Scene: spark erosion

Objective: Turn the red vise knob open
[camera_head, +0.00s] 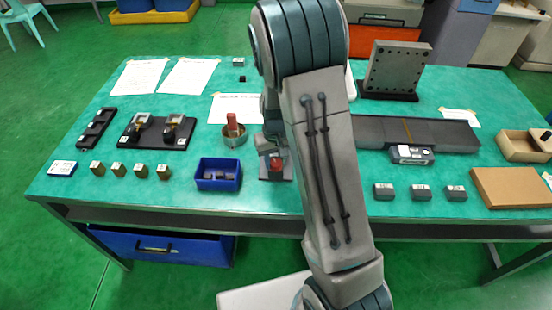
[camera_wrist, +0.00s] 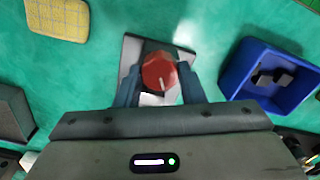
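The red vise knob (camera_wrist: 158,72) is round with a small pale mark on its face. It sits on a grey vise plate (camera_wrist: 130,50) on the green table. In the head view the red knob (camera_head: 277,164) shows just below my gripper (camera_head: 272,147), partly hidden by it. In the wrist view the two blue-grey fingers of my gripper (camera_wrist: 160,80) stand on either side of the knob, with their inner faces at its left and right edges. I see no clear gap between fingers and knob. The lower part of the knob and the vise jaws are hidden.
A blue bin (camera_head: 218,175) with dark pieces stands close left of the vise. Small metal blocks stand along the front edge.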

